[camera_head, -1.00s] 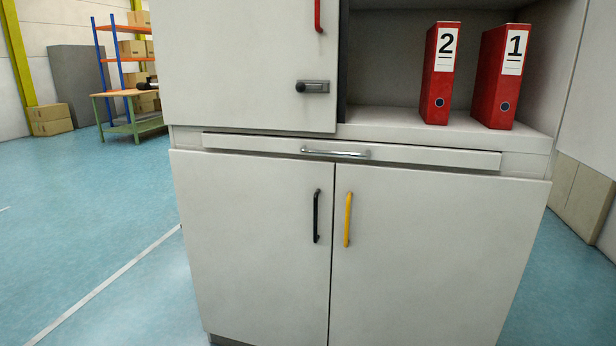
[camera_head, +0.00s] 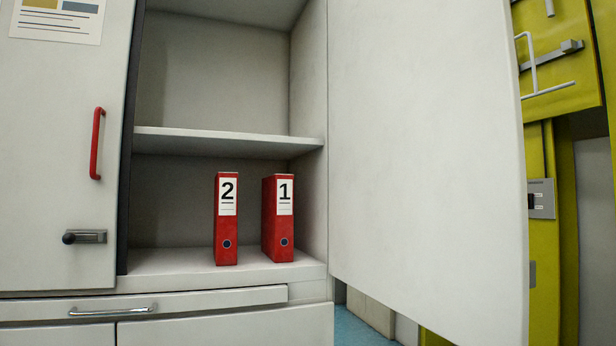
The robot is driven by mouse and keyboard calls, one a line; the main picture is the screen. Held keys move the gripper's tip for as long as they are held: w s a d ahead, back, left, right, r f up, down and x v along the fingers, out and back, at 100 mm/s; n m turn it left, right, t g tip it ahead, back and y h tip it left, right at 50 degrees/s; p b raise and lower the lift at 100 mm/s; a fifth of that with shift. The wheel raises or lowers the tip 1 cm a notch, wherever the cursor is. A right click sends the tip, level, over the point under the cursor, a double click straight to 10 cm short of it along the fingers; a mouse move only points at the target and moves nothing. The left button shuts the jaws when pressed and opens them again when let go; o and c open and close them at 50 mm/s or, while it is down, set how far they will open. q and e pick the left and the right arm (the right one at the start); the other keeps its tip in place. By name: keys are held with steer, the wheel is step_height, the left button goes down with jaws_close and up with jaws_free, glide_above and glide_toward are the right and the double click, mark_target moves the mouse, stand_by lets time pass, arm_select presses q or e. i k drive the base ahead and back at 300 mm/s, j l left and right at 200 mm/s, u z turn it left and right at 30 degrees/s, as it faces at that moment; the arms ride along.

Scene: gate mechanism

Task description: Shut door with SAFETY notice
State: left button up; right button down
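A large light-grey cabinet door (camera_head: 425,160) stands swung open to the right of the upper cabinet compartment. Its inner face is toward me, and no SAFETY notice shows on that face; its outer face is hidden. The left upper door (camera_head: 60,215) is shut, with a red handle (camera_head: 96,144), a dark latch (camera_head: 85,237) and part of a notice (camera_head: 62,18) at its top, too cut off to read. Neither gripper is in view.
Red binders marked 2 (camera_head: 227,240) and 1 (camera_head: 277,240) stand on the compartment floor below a shelf (camera_head: 225,140). A drawer with a metal handle (camera_head: 110,311) is below. A yellow-green structure (camera_head: 550,90) stands behind the open door at right.

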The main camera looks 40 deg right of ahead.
mark_target(429, 204)
steer(key=k+l, duration=0.15)
steer(key=l, duration=0.3)
steer(key=k+l, duration=0.1)
steer(key=l, duration=0.35)
steer(key=k+l, duration=0.15)
steer(key=l, duration=0.3)
steer(key=k+l, duration=0.15)
steer(key=l, duration=0.3)
steer(key=k+l+z, duration=0.1)
steer(key=l, duration=0.3)
steer(key=k+l, duration=0.15)
steer(key=l, duration=0.3)
